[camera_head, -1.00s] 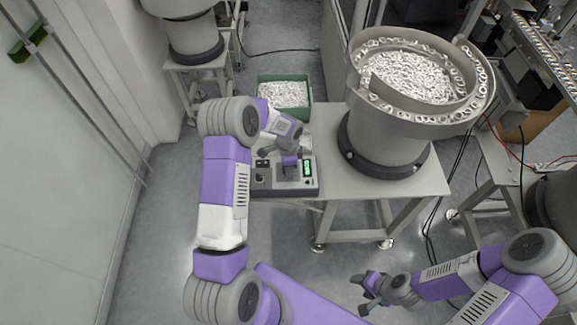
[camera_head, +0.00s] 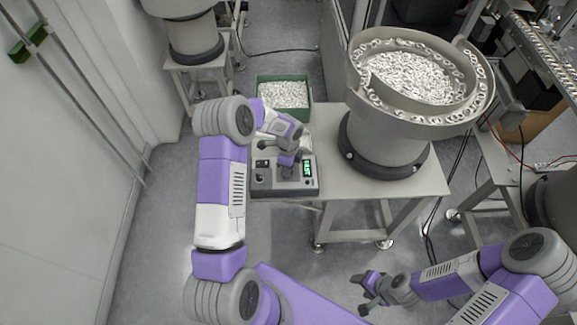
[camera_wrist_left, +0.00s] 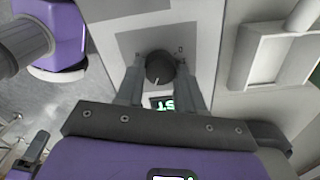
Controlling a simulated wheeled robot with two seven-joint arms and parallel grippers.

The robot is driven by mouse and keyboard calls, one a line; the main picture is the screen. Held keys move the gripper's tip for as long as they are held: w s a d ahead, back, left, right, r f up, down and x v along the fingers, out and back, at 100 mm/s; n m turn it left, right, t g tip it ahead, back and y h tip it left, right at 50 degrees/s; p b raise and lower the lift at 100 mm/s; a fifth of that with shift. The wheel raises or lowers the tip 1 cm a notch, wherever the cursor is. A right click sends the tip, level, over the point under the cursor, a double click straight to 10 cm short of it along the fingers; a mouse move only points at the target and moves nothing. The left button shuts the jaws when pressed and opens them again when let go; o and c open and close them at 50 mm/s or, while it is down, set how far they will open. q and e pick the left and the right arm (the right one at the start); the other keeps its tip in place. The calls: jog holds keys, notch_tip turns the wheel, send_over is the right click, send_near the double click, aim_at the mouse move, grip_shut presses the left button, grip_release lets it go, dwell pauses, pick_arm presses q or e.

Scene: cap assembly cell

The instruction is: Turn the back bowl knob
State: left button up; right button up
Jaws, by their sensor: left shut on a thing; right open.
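The grey control box (camera_head: 262,187) sits on the table's left end, beside the large bowl feeder. Its dark round knob (camera_wrist_left: 160,67) has a white pointer line and shows in the left wrist view, between the two fingers. My left gripper (camera_head: 287,170) reaches down onto the box and is shut on the knob; it also shows in the left wrist view (camera_wrist_left: 160,70). In the head view the gripper hides the knob. A green-lit display (camera_head: 308,168) is right of it; its digits are partly covered in the wrist view. My right gripper (camera_head: 366,291) is open and empty, low over the floor.
The large bowl feeder (camera_head: 385,140), full of white parts, stands right of the control box. A green bin (camera_head: 298,78) of white parts is behind it. Another feeder (camera_head: 192,40) stands at the back left. Table space (camera_head: 330,160) between box and feeder is narrow.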

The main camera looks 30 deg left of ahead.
pick_arm(q)
jog(key=shift+s, duration=0.1)
jog(key=o, duration=1)
jog(key=shift+o, duration=0.2)
notch_tip(320, 180, up, 8)
jog(key=shift+f+p, duration=0.25)
jog(key=shift+p, duration=0.25)
